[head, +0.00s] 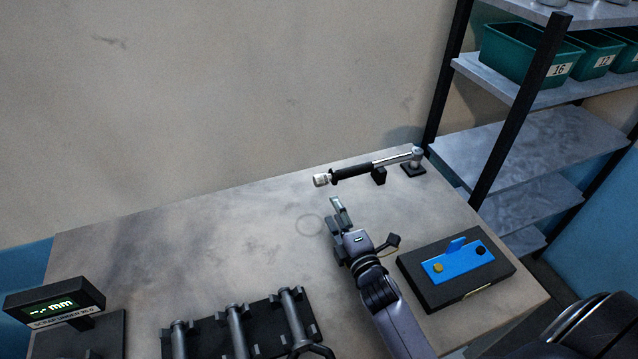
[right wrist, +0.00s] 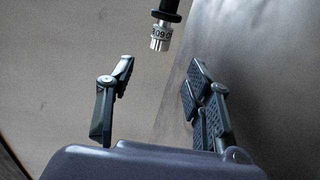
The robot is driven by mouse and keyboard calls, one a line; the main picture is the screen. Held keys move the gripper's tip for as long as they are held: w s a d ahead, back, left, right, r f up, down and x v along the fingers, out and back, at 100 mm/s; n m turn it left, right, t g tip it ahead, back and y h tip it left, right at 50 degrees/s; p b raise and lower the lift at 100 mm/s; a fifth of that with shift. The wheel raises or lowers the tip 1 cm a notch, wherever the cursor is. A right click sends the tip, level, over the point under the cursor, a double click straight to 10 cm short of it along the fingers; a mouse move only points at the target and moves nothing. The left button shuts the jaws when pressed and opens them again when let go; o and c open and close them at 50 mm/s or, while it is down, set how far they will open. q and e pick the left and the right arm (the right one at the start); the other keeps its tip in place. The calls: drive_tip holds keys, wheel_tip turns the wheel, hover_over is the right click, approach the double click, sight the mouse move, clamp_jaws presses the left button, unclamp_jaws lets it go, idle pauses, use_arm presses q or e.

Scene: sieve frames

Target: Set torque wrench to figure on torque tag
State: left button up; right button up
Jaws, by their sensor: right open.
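The torque wrench (head: 355,170) lies along the back right of the table on a black support and a black base. It has a black grip and a silver knurled collar (head: 321,180) at its left end. In the right wrist view the collar (right wrist: 161,36) shows dark digits that look like "09 0", partly turned away. My right gripper (head: 338,205) is open and empty, just in front of the collar and apart from it. The right wrist view shows its spread fingers (right wrist: 160,85) with the collar beyond them. I cannot make out a torque tag. My left gripper is not in view.
A black box with a blue panel (head: 460,262) sits at the right of the table. A black rack with several grey rods (head: 238,330) is at the front. A display unit (head: 55,302) reading "mm" stands at front left. A shelf with green bins (head: 520,55) is behind right.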

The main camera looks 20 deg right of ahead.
sight(319, 184)
drive_tip(key=w+b, duration=0.1)
drive_tip(key=w, duration=0.3)
drive_tip(key=w+b, duration=0.1)
drive_tip(key=w, duration=0.2)
drive_tip(key=w+b, duration=0.2)
drive_tip(key=w, duration=0.2)
drive_tip(key=shift+w+d+f, duration=0.25)
drive_tip(key=shift+w+f, duration=0.05)
drive_tip(key=shift+w, duration=0.05)
drive_tip(key=shift+w+r, duration=0.1)
drive_tip(key=shift+w, duration=0.3)
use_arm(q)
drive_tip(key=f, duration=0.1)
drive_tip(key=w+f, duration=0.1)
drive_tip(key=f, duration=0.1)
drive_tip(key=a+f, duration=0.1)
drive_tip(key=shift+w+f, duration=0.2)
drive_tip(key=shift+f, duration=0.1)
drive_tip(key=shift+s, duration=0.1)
use_arm(e)
drive_tip(key=shift+c, duration=0.4)
clamp_jaws()
